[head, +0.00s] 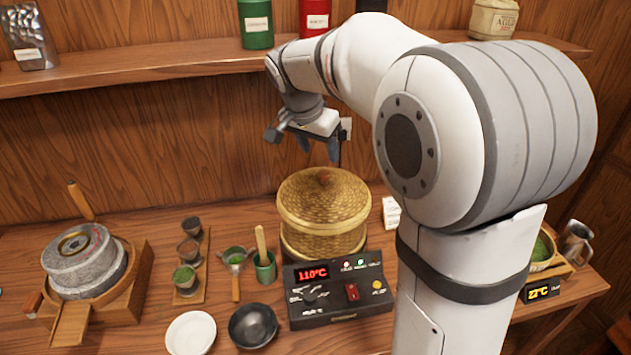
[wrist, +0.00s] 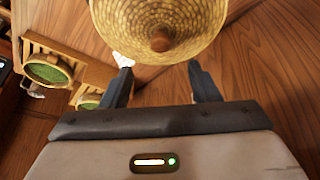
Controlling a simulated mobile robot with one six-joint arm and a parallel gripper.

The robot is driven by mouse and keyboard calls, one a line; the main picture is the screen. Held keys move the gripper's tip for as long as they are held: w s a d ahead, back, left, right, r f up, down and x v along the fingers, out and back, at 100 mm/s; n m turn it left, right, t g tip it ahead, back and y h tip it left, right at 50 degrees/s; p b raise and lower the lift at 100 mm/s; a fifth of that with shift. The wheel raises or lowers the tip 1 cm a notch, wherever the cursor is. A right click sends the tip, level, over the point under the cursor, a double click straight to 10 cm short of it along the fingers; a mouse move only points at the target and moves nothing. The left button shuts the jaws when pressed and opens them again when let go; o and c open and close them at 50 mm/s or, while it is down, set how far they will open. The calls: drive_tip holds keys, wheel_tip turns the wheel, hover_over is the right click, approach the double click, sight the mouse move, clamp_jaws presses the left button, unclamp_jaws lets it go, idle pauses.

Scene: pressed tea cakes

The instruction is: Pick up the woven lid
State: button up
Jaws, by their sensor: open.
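The woven lid (head: 322,199) is a round, domed basketwork cover with a small brown knob on top. It sits on a woven steamer basket (head: 305,245) behind a black control box. In the wrist view the woven lid (wrist: 185,20) fills the top middle, with its knob facing me. My gripper (head: 320,150) is above the lid, fingers pointing down, apart from it. In the wrist view my gripper (wrist: 161,72) is open and empty, its two dark fingers spread below the knob in the picture. The far side of the lid is cut off there.
The control box (head: 335,292) reads 110°C. A stone mill (head: 85,262) stands at left, with small cups and a whisk between. A white bowl (head: 190,333) and a black bowl (head: 252,325) lie in front. A shelf (head: 150,66) with tins (head: 256,24) runs behind my arm.

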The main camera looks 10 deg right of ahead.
sight(324, 172)
drive_tip(key=p+x, duration=0.2)
drive_tip(key=x, duration=0.5)
drive_tip(key=shift+a+f, duration=0.1)
drive_tip(key=shift+f, duration=0.3)
drive_tip(key=shift+c, duration=0.2)
clamp_jaws()
